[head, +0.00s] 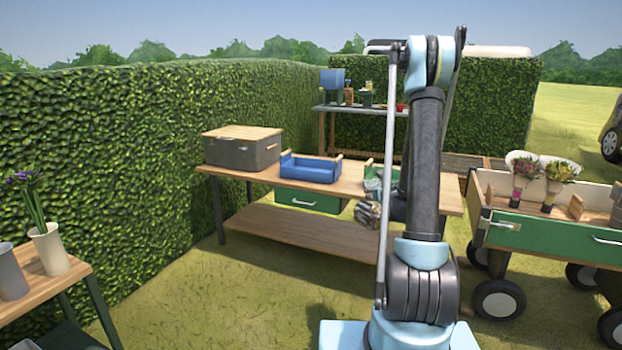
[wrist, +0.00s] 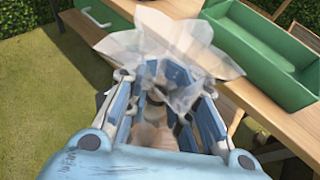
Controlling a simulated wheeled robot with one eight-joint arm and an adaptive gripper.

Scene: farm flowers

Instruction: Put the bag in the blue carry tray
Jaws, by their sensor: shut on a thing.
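The blue carry tray (head: 308,174), with wooden ends, stands on the middle of the wooden table in the head view. It looks empty from here. In the wrist view my gripper (wrist: 160,100) is shut on the clear, crinkled bag (wrist: 165,45), whose flared edges spread out beyond the fingers. The fingers hide the lower part of the bag. In the head view my gripper (head: 369,212) is at the table's front edge, right of the blue tray and apart from it, partly hidden by my arm.
A grey box with a wooden lid (head: 242,152) stands left of the blue tray. A green tray (wrist: 265,60) is on the table to the right. A green cart (head: 545,232) with bouquets stands at right. A small table (head: 50,290) with vases is at left.

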